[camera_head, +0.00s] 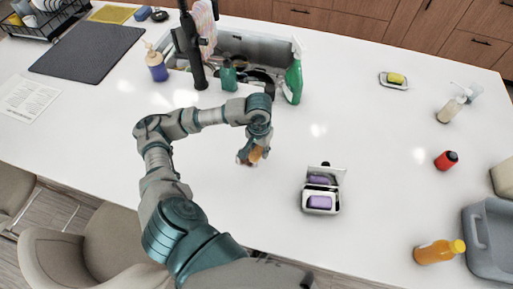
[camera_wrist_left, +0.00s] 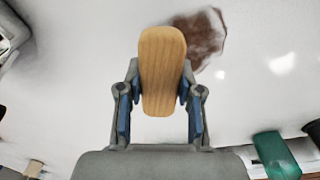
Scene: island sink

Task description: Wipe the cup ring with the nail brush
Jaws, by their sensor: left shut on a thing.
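My left gripper (camera_head: 252,153) is over the white countertop in the middle of the head view. In the left wrist view the gripper (camera_wrist_left: 160,95) is shut on the wooden nail brush (camera_wrist_left: 161,60), with a finger on each side of it. The brush shows its plain wooden back; its bristles are hidden. A brown stain, the cup ring (camera_wrist_left: 208,38), lies on the white surface just beside the brush's far end, partly behind it. I cannot tell whether the brush touches the counter. In the head view the brush (camera_head: 255,154) is mostly covered by the gripper. My right gripper is not in view.
A white open box with purple items (camera_head: 321,203) stands right of the gripper. The sink (camera_head: 260,50) with a green spray bottle (camera_head: 293,80) lies beyond. An orange bottle (camera_head: 437,252) and grey bin (camera_head: 487,245) are at the right. Counter around the gripper is clear.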

